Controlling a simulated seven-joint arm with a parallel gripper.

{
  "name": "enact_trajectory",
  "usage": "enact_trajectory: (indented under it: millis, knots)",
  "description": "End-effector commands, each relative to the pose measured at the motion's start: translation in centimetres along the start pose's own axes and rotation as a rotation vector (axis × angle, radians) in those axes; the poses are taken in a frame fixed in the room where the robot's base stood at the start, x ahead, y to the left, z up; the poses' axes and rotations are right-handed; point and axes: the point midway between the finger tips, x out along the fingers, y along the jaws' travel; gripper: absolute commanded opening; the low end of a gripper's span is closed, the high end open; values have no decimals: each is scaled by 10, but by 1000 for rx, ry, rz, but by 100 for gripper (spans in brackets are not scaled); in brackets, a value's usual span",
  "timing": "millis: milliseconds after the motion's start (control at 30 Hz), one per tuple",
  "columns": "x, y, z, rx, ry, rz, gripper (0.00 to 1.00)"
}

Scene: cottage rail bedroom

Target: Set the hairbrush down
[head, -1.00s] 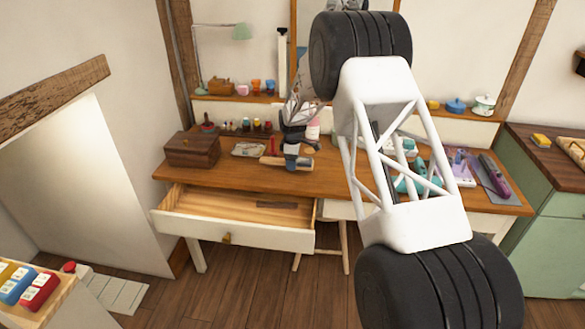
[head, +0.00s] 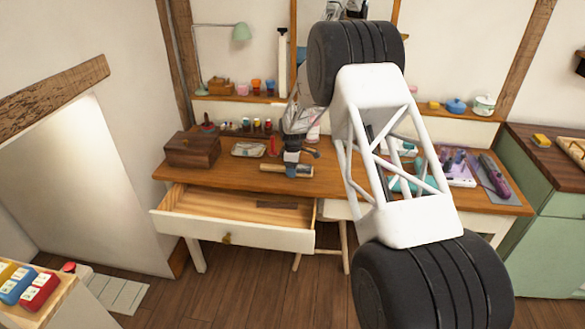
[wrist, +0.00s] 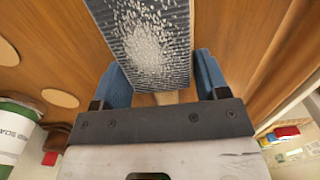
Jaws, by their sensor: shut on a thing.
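The hairbrush (head: 271,168) has a pale wooden body. It lies crosswise in my gripper (head: 293,170), over the front part of the wooden desk top (head: 350,182). In the wrist view, the hairbrush (wrist: 150,40) shows a dark pad with clear, pale bristles. The blue fingers of my gripper (wrist: 163,74) close on its two sides. I cannot tell whether the hairbrush touches the desk or hangs just above it. My arm hides part of the desk to the right.
An open, pale drawer (head: 232,236) juts out below the desk's front edge. A wooden box (head: 193,149), a small tray (head: 248,149) and a red item (head: 273,146) stand behind and left. A purple tool (head: 494,176) lies far right. Bare desk shows left of the hairbrush.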

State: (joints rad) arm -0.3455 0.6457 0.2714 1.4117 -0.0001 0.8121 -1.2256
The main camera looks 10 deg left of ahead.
Motion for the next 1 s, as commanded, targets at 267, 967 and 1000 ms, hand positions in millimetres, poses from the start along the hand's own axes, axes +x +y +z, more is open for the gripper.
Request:
enact_trajectory:
  millis: [267, 967, 1000]
  knots:
    - [2, 0, 0, 0, 0, -1, 93]
    - [-27, 0, 0, 0, 0, 1, 93]
    - [-32, 0, 0, 0, 1, 2, 93]
